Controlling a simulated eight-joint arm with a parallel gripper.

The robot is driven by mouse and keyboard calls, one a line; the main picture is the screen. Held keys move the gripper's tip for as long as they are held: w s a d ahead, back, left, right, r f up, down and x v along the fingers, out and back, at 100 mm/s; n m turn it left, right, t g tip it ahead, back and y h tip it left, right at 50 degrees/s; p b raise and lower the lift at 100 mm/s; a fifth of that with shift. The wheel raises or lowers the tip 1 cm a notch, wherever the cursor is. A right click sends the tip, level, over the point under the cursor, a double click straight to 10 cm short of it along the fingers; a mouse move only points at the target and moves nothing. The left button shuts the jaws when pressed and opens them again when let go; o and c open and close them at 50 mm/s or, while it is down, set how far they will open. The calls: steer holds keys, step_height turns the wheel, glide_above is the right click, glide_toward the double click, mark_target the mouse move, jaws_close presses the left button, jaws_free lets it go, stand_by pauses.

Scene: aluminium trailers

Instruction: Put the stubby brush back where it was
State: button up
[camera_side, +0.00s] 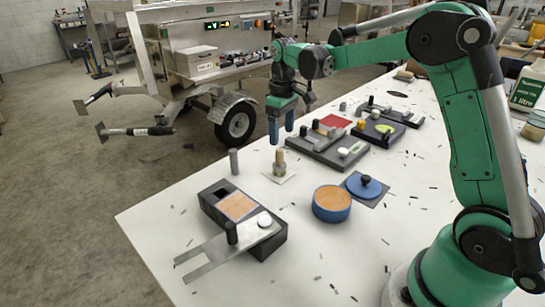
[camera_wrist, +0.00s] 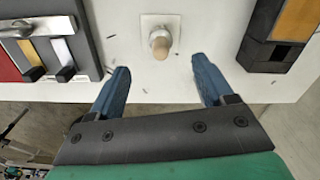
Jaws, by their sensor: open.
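What looks like the stubby brush (camera_side: 280,160), a short tan peg-shaped piece with a rounded top, stands upright on a small white square (camera_side: 270,178) near the table's far edge.
A grey cylinder (camera_side: 233,161) stands left of the brush. A dark box with an orange panel (camera_side: 208,197) and metal slide is at front left. A round blue tub (camera_side: 332,214) and a blue lid (camera_side: 364,190) are at right. Dark trays (camera_side: 318,152) lie behind.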

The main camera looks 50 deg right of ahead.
steer(key=shift+r, duration=0.9)
steer(key=shift+s+a+r, duration=0.15)
steer(key=shift+a+r, duration=0.05)
steer(key=shift+r, duration=0.15)
steer(key=s+a+m+t, duration=0.2)
steer(key=s+a+t, duration=0.5)
steer(key=s, duration=0.6)
steer(key=a+r, duration=0.1)
steer(key=a, duration=0.1)
steer(key=shift+a, duration=0.35)
